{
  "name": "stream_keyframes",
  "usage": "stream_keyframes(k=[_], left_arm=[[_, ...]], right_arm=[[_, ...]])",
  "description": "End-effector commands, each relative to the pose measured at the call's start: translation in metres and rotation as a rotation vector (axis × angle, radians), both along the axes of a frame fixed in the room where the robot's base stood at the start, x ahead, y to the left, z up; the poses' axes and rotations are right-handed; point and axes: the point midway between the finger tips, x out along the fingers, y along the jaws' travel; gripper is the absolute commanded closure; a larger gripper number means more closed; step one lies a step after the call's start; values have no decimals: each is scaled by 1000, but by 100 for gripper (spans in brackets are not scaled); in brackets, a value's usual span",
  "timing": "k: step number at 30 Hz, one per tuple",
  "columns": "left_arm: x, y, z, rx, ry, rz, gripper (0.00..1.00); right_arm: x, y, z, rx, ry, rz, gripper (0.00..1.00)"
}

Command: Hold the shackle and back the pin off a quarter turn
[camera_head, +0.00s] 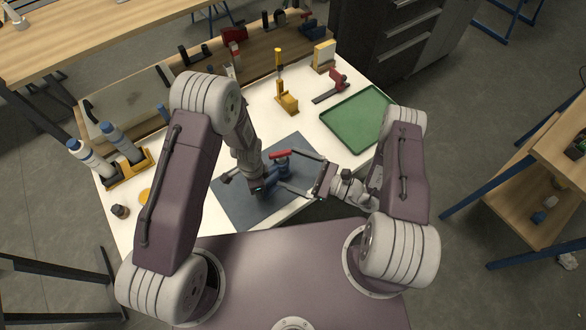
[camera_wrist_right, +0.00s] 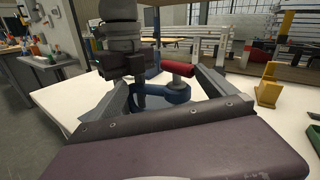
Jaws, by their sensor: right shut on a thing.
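The blue shackle (camera_head: 283,170) is on the dark mat (camera_head: 236,203), with its red pin bar (camera_head: 280,154) on the far side. In the right wrist view the blue body (camera_wrist_right: 176,92) lies between my right fingers, below the red bar (camera_wrist_right: 179,68). My right gripper (camera_head: 284,169) comes from the right, its long fingers spread wide and shut on the shackle. My left gripper (camera_head: 257,187) points down close beside the shackle, to its left. In the right wrist view its dark jaw (camera_wrist_right: 130,64) partly hides the shackle; its opening is unclear.
A green tray (camera_head: 352,123) lies at the right of the white table. A yellow stand (camera_head: 286,101) and a red clamp-like tool (camera_head: 334,86) stand behind the mat. White-and-blue bottles (camera_head: 119,141) in a yellow holder are at the left. Both my arms crowd the mat.

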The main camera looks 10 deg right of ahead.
Motion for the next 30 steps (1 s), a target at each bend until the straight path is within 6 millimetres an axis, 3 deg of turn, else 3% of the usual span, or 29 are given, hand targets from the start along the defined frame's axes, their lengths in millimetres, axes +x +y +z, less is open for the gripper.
stream_keyframes(k=[2, 9, 30], left_arm=[[8, -5, 2, -10, -23, -7, 100], [8, -5, 2, -10, -23, -6, 100], [4, -2, 1, -4, -11, -1, 100]], right_arm=[[-8, 6, -4, -3, 17, 27, 37], [-10, -8, -2, 3, 12, 10, 59], [-36, -63, 0, 1, 1, -1, 59]])
